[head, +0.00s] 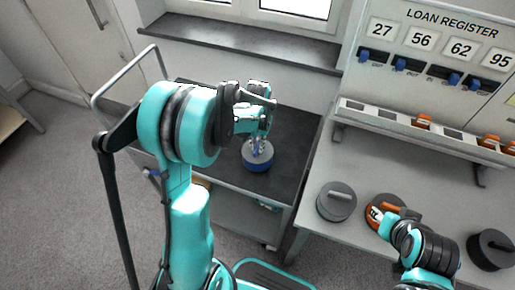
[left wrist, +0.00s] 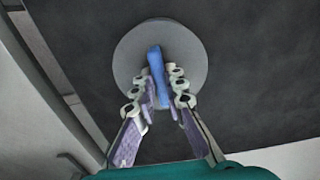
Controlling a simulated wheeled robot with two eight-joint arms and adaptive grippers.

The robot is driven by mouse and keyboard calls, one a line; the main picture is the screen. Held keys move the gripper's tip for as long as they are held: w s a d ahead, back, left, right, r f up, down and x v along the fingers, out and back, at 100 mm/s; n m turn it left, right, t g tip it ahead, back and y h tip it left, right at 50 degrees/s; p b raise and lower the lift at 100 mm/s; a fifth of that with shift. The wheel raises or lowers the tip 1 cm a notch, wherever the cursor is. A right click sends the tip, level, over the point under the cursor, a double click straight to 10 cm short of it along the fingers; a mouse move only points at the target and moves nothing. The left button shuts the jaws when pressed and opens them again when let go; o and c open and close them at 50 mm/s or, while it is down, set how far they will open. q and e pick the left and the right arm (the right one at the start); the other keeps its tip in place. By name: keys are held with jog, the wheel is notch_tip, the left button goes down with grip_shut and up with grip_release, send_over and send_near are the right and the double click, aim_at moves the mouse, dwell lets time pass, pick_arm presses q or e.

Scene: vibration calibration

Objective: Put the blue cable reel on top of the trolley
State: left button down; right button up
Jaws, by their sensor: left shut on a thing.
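The blue cable reel (head: 258,161), with a grey top face and a blue handle, is over the dark top of the trolley (head: 293,146). I cannot tell for sure whether it touches the top. My left gripper (head: 256,143) is above the reel, shut on its handle. In the left wrist view the fingers (left wrist: 158,92) sit on both sides of the blue handle (left wrist: 155,62), above the round grey face (left wrist: 130,50). My right gripper (head: 393,220) is beside an orange reel at lower right; its fingers are not clear.
A table (head: 310,226) right of the trolley carries a grey reel (head: 336,207), the orange reel (head: 375,202) and a dark reel (head: 490,251). A slotted rack (head: 378,117) and a loan register board (head: 425,45) stand behind. The trolley's rail (head: 125,73) rises at its left.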

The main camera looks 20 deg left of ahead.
pick_arm(q)
jog(key=shift+f, duration=0.15)
jog(key=shift+f, duration=0.1)
jog(key=c, duration=1.9)
grip_release()
jog(key=shift+f, duration=0.1)
jog(key=o, duration=0.3)
